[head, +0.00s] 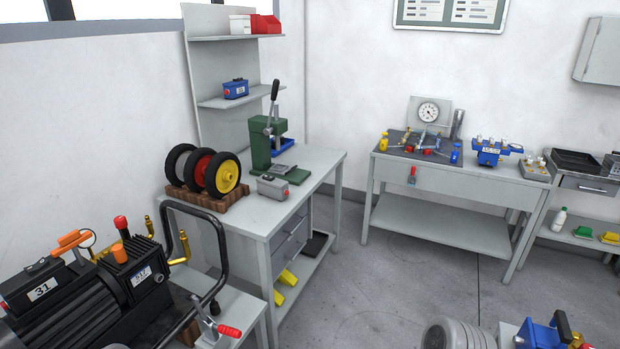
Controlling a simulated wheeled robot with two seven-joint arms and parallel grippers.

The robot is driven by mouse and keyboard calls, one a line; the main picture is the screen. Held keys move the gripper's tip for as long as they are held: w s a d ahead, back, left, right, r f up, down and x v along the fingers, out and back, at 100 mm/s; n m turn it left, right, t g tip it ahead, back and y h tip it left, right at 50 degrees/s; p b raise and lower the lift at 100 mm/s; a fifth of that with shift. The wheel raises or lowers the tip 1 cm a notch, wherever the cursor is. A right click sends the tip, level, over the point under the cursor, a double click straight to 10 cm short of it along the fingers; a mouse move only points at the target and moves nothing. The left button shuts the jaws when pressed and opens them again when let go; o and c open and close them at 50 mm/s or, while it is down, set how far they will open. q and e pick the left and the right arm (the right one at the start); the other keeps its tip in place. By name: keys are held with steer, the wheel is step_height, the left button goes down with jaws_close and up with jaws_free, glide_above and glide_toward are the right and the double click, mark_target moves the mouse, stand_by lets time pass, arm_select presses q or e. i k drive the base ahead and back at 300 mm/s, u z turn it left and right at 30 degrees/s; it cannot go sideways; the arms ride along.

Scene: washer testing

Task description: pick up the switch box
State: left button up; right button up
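Two small boxes look like a switch box, and I cannot tell for sure which one the task names. Neither of my grippers shows in the head view, so nothing is seen touching either box.
The left workbench (318,160) also holds a green lever press (262,145) and a wooden rack of wheels (208,197). A black machine (90,300) with a curved handle fills the lower left. A second bench (450,178) stands at the back. Floor (390,280) between is open.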

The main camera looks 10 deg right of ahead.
mark_target(270, 186)
steer(key=z, duration=0.05)
steer(key=i, duration=0.8)
steer(key=z, duration=0.8)
steer(key=i, duration=2.95)
steer(key=u, duration=2.8)
